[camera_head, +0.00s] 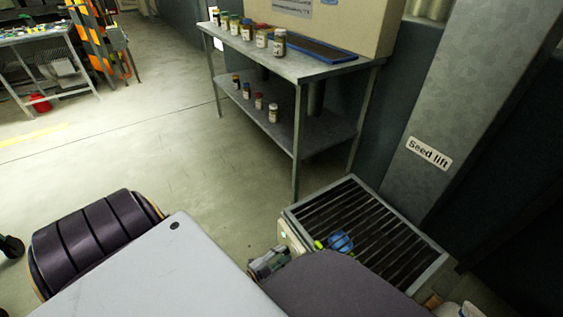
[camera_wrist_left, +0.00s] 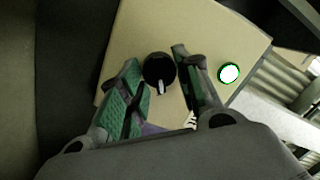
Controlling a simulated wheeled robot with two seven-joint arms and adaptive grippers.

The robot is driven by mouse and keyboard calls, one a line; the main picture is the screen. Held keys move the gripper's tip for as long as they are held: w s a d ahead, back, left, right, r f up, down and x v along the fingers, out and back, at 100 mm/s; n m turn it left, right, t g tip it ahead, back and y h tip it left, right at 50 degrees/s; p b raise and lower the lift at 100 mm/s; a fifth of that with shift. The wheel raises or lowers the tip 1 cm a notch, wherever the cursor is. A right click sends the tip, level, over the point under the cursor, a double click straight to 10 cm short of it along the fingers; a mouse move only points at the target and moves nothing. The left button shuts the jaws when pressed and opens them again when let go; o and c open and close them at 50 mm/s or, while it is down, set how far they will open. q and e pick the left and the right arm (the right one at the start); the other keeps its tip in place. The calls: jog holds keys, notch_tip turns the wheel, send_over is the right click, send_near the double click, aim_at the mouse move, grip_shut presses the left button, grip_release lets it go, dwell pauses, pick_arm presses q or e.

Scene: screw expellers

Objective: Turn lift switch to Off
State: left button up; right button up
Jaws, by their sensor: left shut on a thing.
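The lift switch is a black rotary knob (camera_wrist_left: 158,72) with a pale pointer, on a beige control box (camera_wrist_left: 225,35). In the left wrist view my left gripper (camera_wrist_left: 159,62) has its green-padded fingers on either side of the knob and is shut on it. The pointer lies roughly along the fingers, toward the wrist. A round white button with a green ring (camera_wrist_left: 229,74) is to the right of the knob. In the head view the box (camera_head: 293,237) is partly hidden, with the left gripper (camera_head: 270,260) at its left side. My right gripper is not in view.
Behind is a grey column labelled "Seed lift" (camera_head: 428,154). A metal table (camera_head: 285,66) with jars stands at the back.

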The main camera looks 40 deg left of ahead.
pick_arm(q)
jog(key=shift+c, duration=0.5)
jog(key=shift+n, duration=0.5)
jog(key=n, duration=0.4)
jog(key=shift+r+n+g+p, duration=0.1)
jog(key=shift+n+g+p, duration=0.2)
jog(key=shift+g+p, duration=0.1)
jog(key=n, duration=0.5)
jog(key=shift+a+n+g+h, duration=0.15)
jog(key=shift+n+g+h, duration=0.15)
jog(key=o, duration=1)
jog(key=shift+r, duration=0.1)
jog(key=shift+v, duration=6)
